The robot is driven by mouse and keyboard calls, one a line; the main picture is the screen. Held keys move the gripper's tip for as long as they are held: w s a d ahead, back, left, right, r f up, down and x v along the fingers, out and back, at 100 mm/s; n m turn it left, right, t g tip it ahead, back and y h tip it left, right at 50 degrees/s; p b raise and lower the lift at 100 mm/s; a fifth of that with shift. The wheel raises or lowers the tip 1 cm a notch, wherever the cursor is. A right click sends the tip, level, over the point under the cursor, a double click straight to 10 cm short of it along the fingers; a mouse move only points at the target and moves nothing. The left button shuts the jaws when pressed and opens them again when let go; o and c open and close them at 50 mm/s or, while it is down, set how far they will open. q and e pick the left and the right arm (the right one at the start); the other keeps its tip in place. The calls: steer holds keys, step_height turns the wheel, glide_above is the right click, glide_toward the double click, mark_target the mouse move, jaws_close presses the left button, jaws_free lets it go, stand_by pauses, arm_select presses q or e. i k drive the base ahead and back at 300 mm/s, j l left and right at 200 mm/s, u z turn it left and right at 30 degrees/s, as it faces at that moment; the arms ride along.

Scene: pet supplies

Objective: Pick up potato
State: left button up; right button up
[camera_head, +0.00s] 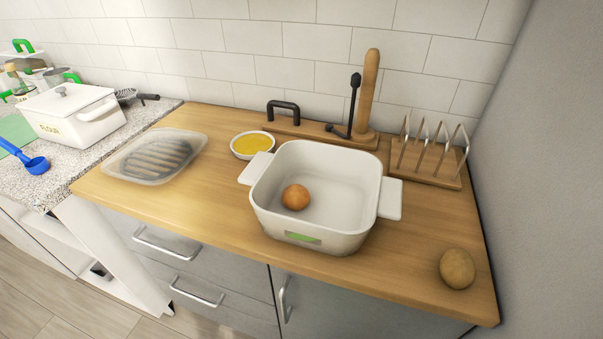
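A brown potato (457,269) lies on the wooden counter (420,235) near its front right corner, to the right of a white pot. Nothing covers it. A smaller round orange-brown item (295,197) lies inside the white pot (325,225); I cannot tell for sure what it is. Neither of my grippers shows in the head view.
A rack with metal loops (428,168) and a wooden paper-towel stand (367,95) are at the back. A yellow-filled bowl (252,144) and a clear lidded tray (154,155) are left of the pot. A grey wall (550,150) bounds the right side.

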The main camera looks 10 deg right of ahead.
mark_target(457, 266)
steer(key=z, duration=0.4)
steer(key=i+z, duration=0.1)
steer(key=z, duration=0.3)
steer(key=j+z, duration=0.15)
steer(key=z, duration=0.25)
steer(key=i+z, duration=0.1)
steer(key=z, duration=0.3)
steer(key=j+z, duration=0.15)
steer(key=z, duration=0.3)
steer(key=j+u, duration=0.15)
steer(key=u, duration=0.2)
steer(key=j+u, duration=0.1)
steer(key=u, duration=0.25)
steer(key=j+u, duration=0.15)
steer(key=u, duration=0.2)
steer(key=l+z, duration=0.15)
steer(key=z, duration=0.2)
steer(key=l+z, duration=0.1)
steer(key=z, duration=0.25)
steer(key=l+z, duration=0.15)
steer(key=z, duration=0.15)
steer(key=k+j, duration=0.2)
